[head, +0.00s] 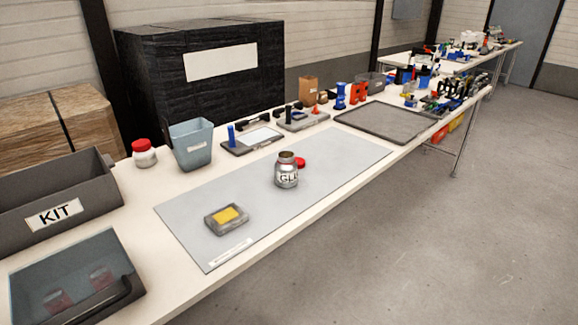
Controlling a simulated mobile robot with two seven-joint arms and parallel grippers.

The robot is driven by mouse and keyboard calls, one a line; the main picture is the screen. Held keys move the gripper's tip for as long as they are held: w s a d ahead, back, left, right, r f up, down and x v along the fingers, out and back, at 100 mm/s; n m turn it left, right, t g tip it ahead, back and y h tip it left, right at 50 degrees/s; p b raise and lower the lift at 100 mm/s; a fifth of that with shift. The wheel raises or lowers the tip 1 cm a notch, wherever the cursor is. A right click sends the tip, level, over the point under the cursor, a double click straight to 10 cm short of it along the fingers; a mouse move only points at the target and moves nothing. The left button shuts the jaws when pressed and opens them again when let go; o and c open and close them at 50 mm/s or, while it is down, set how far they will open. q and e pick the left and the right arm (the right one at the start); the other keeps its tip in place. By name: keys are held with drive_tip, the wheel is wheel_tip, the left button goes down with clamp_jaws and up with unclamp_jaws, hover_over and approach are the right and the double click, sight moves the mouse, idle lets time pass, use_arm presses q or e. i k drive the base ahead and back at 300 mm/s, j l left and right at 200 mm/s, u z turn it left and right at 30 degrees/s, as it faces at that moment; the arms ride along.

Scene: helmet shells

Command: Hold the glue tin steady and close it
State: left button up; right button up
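Neither of my grippers is in the head view.
A grey box with a yellow top (227,216) lies on the mat. A white jar with a red lid (143,153), a blue-grey bin (191,145) and a KIT crate (55,213) stand left. A dark tray (385,122) lies right. The mat's right half is clear.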

sight(287, 165)
drive_tip(key=i+l+u, duration=0.1)
drive_tip(key=u, duration=1.1)
drive_tip(key=l+u, duration=0.35)
drive_tip(key=k+l+u, duration=0.1)
drive_tip(key=l+u, duration=0.25)
drive_tip(key=k+l+u, duration=0.15)
drive_tip(key=l, duration=0.25)
drive_tip(key=l+u, duration=0.15)
drive_tip(key=l, duration=0.25)
drive_tip(key=k+l+u, duration=0.15)
drive_tip(key=l, duration=0.25)
drive_tip(key=k+l+u, duration=0.15)
drive_tip(key=l, duration=0.2)
drive_tip(key=k+l, duration=0.15)
drive_tip(key=l, duration=0.2)
drive_tip(key=k+l, duration=0.15)
drive_tip(key=l, duration=0.2)
drive_tip(key=k+l, duration=0.15)
drive_tip(key=l, duration=0.25)
drive_tip(key=k+l, duration=0.2)
drive_tip(key=l, duration=0.15)
drive_tip(key=i, duration=0.2)
drive_tip(key=l+u, duration=0.05)
